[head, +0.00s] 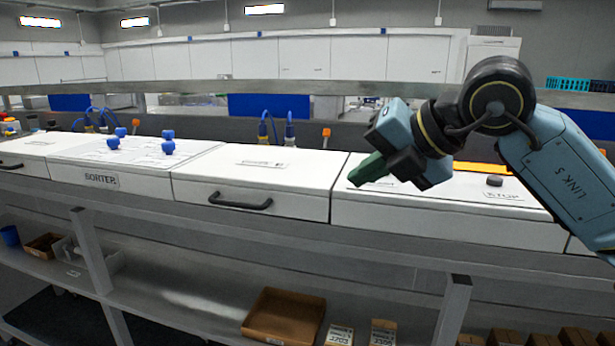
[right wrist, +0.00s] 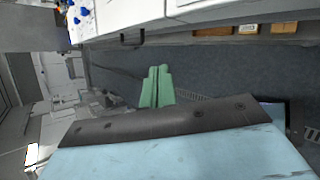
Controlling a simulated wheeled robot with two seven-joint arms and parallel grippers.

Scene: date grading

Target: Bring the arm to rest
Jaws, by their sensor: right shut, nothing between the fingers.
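My right gripper (head: 370,172) is in the head view, at the end of the blue-grey arm that comes in from the right. Its green fingers are together and hold nothing. It is raised in front of the white machine unit marked STOP (head: 440,206) and points left. In the right wrist view the green fingers (right wrist: 157,88) lie side by side, with floor behind them. My left gripper is in neither view.
The white bench with the SORTER unit (head: 88,180) and a handled drawer (head: 252,206) runs across the view. A brown box (head: 284,316) and small cartons sit on the lower shelf. Blue knobs (head: 168,147) stand on the sorter.

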